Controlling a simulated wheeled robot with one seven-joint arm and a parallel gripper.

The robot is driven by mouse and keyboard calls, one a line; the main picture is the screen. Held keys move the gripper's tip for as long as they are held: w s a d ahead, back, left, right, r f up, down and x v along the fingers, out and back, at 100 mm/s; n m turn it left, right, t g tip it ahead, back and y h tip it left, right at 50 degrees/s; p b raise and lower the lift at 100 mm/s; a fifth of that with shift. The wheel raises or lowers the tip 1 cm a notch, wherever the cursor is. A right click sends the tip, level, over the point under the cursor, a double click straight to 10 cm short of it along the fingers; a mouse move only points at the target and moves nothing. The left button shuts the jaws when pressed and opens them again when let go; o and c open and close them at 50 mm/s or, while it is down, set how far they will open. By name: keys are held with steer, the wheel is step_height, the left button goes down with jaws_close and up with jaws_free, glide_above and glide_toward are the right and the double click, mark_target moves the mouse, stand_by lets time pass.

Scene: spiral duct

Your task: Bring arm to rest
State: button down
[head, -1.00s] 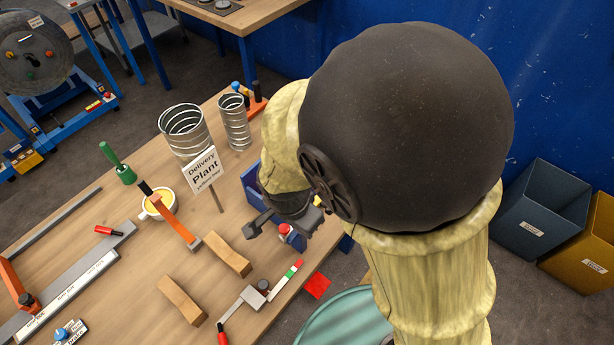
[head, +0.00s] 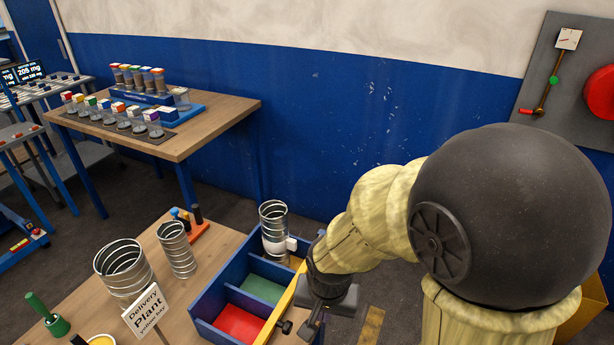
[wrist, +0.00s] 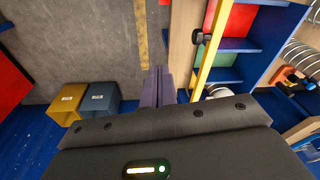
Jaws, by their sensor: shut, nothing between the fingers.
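My gripper (head: 314,325) hangs at the end of my bent arm, beside the right edge of a blue divided bin (head: 211,294) at the bench's end. In the wrist view its fingers (wrist: 164,86) are together with nothing between them, over the grey floor. A spiral metal duct (head: 273,222) stands upright in the bin's far compartment, with a white band or fitting low on it. Green and red compartment floors show bare. A yellow bar (head: 282,308) with a black knob runs along the bin's near right side; it also shows in the wrist view (wrist: 209,55).
Two more spiral ducts (head: 124,272) (head: 177,249) stand on the wooden bench behind a "Delivery Plant" sign (head: 147,313). A back table (head: 190,140) holds several jars. The wrist view shows yellow (wrist: 68,103) and blue-grey (wrist: 98,101) bins on the floor. Open floor lies beyond the bench.

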steer(key=d+r+n+t+p, duration=0.1)
steer(key=d+r+n, duration=0.1)
steer(key=d, duration=1)
steer(key=shift+v, duration=0.85)
steer(key=shift+w+a, duration=0.1)
steer(key=shift+w, duration=0.15)
